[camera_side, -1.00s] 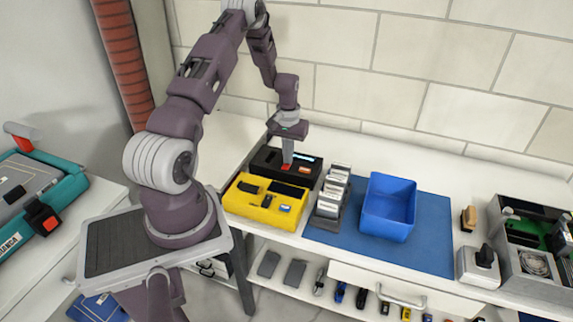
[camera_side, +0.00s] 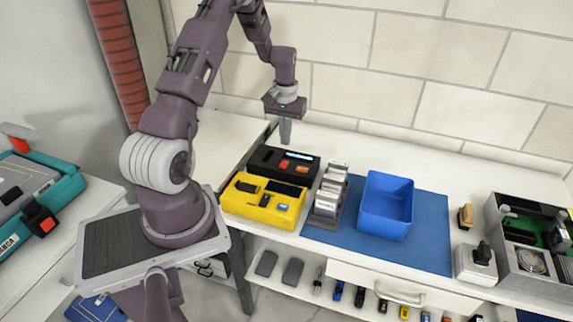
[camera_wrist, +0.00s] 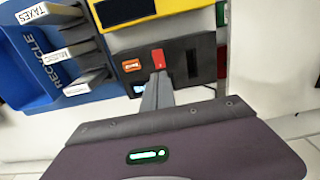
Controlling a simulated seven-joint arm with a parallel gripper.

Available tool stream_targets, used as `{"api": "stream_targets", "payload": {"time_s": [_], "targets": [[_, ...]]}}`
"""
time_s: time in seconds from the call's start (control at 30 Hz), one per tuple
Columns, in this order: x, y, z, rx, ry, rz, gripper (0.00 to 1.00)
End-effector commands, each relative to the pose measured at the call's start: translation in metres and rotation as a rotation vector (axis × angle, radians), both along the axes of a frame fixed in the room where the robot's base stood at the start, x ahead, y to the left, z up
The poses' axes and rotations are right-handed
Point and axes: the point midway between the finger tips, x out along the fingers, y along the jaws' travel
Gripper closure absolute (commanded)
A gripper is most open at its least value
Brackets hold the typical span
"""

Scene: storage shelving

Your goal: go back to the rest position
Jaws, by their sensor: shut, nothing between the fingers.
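My gripper (camera_side: 285,132) is shut and empty. It hangs pointing down in the side view, above and behind the black device (camera_side: 285,166), apart from it. The black device has a red button, an orange part and a small lit display on its top. In the wrist view the fingers of my gripper (camera_wrist: 158,84) reach toward the black device (camera_wrist: 195,58), and their tips overlap the area just below the red button (camera_wrist: 158,59) in the picture.
A yellow device (camera_side: 262,201) stands in front of the black one. To the right are a rack of labelled cards (camera_side: 328,195) and a blue bin (camera_side: 386,206) on a blue mat (camera_side: 430,235). Grey boxes stand at the far right. The wall is behind; the air above the table is clear.

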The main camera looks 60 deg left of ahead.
Motion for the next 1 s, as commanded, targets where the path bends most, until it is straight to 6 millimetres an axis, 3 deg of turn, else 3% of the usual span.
{"api": "stream_targets", "payload": {"time_s": [0.07, 0.13, 0.27, 0.3, 0.4, 0.5, 0.6, 0.7, 0.83, 1.0], "targets": [[0.005, -0.008, 0.016, 0.011, -0.013, -0.022, 1.0], [0.015, -0.031, 0.053, 0.035, -0.04, -0.075, 1.0], [0.015, -0.112, 0.149, 0.093, -0.125, -0.238, 1.0], [0.006, -0.141, 0.175, 0.109, -0.154, -0.292, 1.0], [-0.031, -0.207, 0.227, 0.144, -0.233, -0.425, 1.0], [-0.083, -0.261, 0.256, 0.169, -0.313, -0.553, 1.0], [-0.132, -0.294, 0.265, 0.184, -0.386, -0.658, 1.0], [-0.167, -0.31, 0.263, 0.189, -0.436, -0.729, 1.0], [-0.186, -0.317, 0.259, 0.191, -0.463, -0.768, 1.0], [-0.188, -0.317, 0.259, 0.191, -0.465, -0.77, 1.0]]}}
